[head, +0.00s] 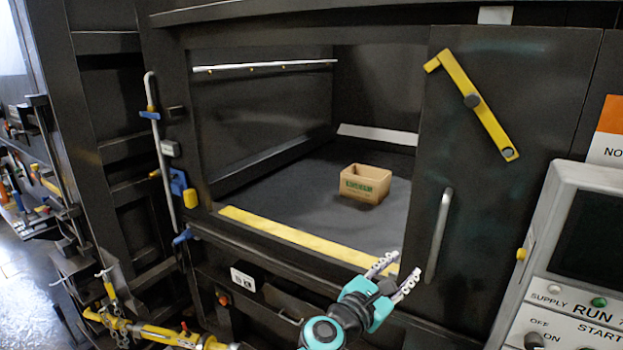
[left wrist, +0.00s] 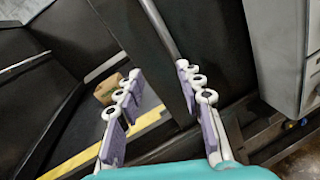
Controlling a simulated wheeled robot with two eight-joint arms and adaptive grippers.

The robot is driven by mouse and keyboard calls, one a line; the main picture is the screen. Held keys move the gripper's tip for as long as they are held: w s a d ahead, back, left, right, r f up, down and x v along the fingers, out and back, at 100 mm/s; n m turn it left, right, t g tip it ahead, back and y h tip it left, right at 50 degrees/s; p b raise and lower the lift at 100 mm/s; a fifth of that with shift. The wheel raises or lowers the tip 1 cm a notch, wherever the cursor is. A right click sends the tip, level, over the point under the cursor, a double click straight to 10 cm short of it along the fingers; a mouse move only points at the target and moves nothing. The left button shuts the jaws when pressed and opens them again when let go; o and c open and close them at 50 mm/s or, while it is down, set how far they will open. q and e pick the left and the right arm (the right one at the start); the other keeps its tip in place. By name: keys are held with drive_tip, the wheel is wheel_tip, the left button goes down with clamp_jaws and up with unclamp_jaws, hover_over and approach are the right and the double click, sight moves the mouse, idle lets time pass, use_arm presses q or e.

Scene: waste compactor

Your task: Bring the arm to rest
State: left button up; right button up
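My left gripper (head: 391,277) is in front of the compactor, below the yellow sill strip and near the lower end of the sliding door's handle. Its fingers are spread apart with nothing between them; the left wrist view shows the two open fingers (left wrist: 160,105) too. My right gripper is in neither view. A small tan box (head: 365,184) stands upright on the dark compactor floor, well behind the gripper. The box also shows in the left wrist view (left wrist: 108,90), partly behind a finger.
The compactor door (head: 490,190) with its grey handle (head: 439,235) and yellow latch bar (head: 478,105) covers the right side of the opening. A control panel (head: 575,270) stands at the right. A yellow strip (head: 300,237) marks the sill. Blue-and-yellow latch hardware (head: 181,187) sits at the left.

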use_arm(q)
drive_tip(key=s+a+f+m+g+y+b, duration=0.1)
drive_tip(key=s+a+f+m+y+b, duration=0.3)
drive_tip(key=a+f+m, duration=0.3)
drive_tip(key=s+a+f+m+g+y+b, duration=0.2)
drive_tip(key=s+a+f+m+y+b, duration=0.2)
drive_tip(key=a+f, duration=1.3)
drive_tip(key=s+a+f+m+g+y+b, duration=0.1)
drive_tip(key=s+a+f+m+y+b, duration=0.4)
drive_tip(key=a+f+m, duration=0.7)
drive_tip(key=s+a+f+b, duration=0.1)
drive_tip(key=s+a+b, duration=0.1)
drive_tip(key=s+a, duration=0.2)
drive_tip(key=shift+a+g, duration=0.35)
drive_tip(key=shift+g, duration=0.05)
drive_tip(key=shift+s, duration=0.1)
